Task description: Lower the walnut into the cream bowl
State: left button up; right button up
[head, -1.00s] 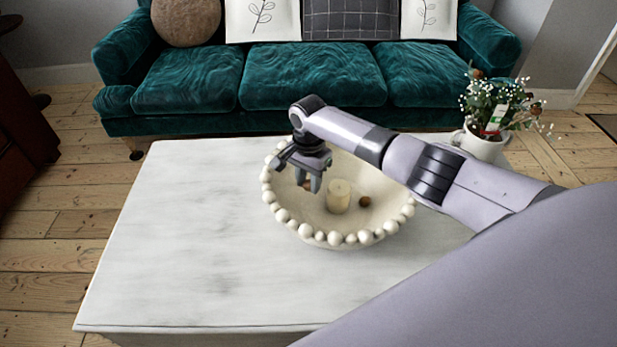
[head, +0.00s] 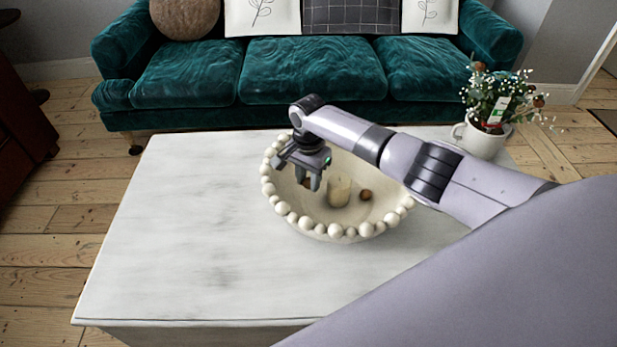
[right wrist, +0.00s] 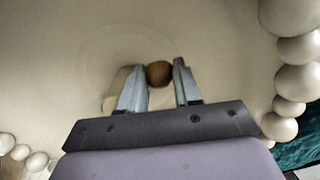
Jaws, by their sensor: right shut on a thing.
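The cream bowl (head: 335,220), with large round beads around its rim, stands on the pale table. It holds a cream candle (head: 339,190) and a round brown ball (head: 365,195). My right gripper (head: 310,184) is inside the rim's outline, over the bowl's back left part, pointing down. It is shut on the walnut (right wrist: 159,73), which shows between its fingertips in the right wrist view. In the head view the walnut is mostly hidden by the fingers. I cannot tell how far it is above the bowl's floor. My left gripper is not in view.
The whitewashed table top (head: 180,240) is clear to the left of the bowl. A white pot (head: 480,138) with flowers stands at the table's back right. A green sofa (head: 310,75) is behind the table.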

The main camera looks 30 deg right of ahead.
aim_at(309, 188)
jog(key=shift+f+b, duration=0.55)
jog(key=shift+f, duration=0.3)
jog(key=shift+s+f+b, duration=0.1)
jog(key=shift+f+b, duration=0.65)
jog(key=shift+f, duration=0.15)
dwell(0.4)
jog(key=shift+d+f+b, duration=0.1)
jog(key=shift+f+b, duration=0.55)
jog(key=shift+f, duration=0.2)
dwell(0.3)
